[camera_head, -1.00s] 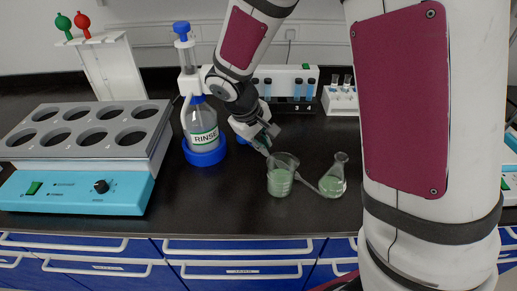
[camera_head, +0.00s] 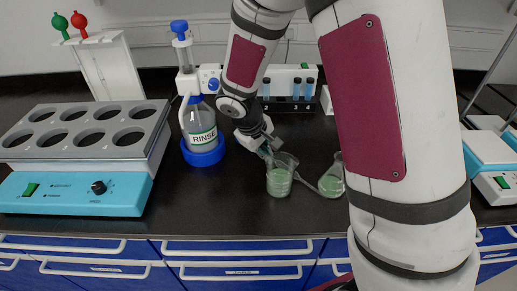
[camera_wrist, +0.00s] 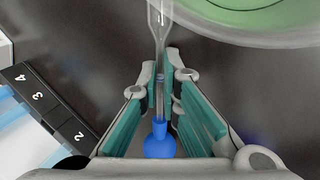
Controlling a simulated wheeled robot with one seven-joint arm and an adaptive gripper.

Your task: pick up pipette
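The pipette is a clear glass tube with a blue bulb. In the wrist view the pipette (camera_wrist: 159,82) runs straight up the picture, its bulb toward my palm and its clear stem leaving past the top edge. My gripper (camera_wrist: 166,75) is partly open with teal pads on both sides of the pipette; narrow gaps show beside the bulb. In the head view my gripper (camera_head: 268,150) reaches down behind the beaker. The pipette's clear end (camera_head: 307,183) shows low over the bench between beaker and flask; its bulb is hidden there.
A beaker of green liquid (camera_head: 280,182) stands right beside my gripper. A flask (camera_head: 332,181) is partly behind my arm. The rinse bottle (camera_head: 202,135) stands left, a numbered rack (camera_head: 290,85) behind. A water bath (camera_head: 85,150) fills the left; front bench is clear.

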